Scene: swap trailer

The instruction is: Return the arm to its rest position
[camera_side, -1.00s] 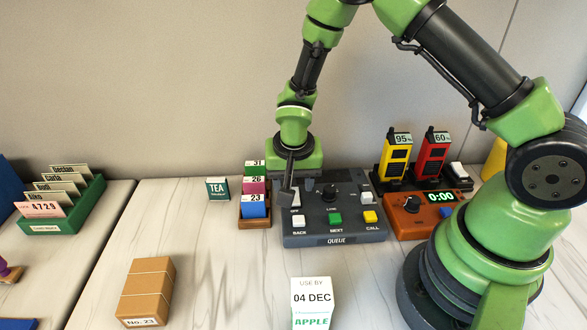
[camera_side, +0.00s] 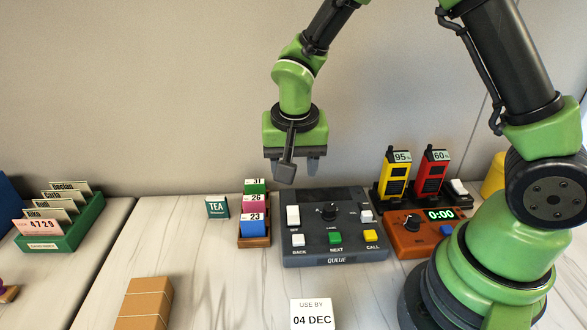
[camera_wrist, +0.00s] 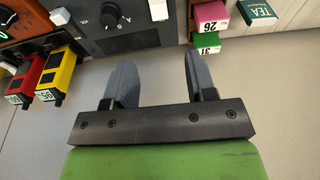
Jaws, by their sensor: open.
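My gripper (camera_side: 297,168) hangs from the green arm above the back edge of the grey queue panel (camera_side: 345,262). Its two grey fingers point down and stand apart, with nothing between them. In the wrist view the fingers of my gripper (camera_wrist: 155,82) are spread, with only bare surface between them. The panel shows at the top of the wrist view (camera_wrist: 98,40), with its black knob. My gripper touches nothing that I can see.
Left of the panel stands a rack (camera_side: 254,241) of numbered boxes, beside a tea box (camera_side: 217,207). An orange timer (camera_side: 410,243) and yellow (camera_side: 396,175) and red (camera_side: 432,174) handsets stand right. A brown box (camera_side: 145,302), a date-labelled carton (camera_side: 312,314) and a green card tray (camera_side: 75,230) are also there.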

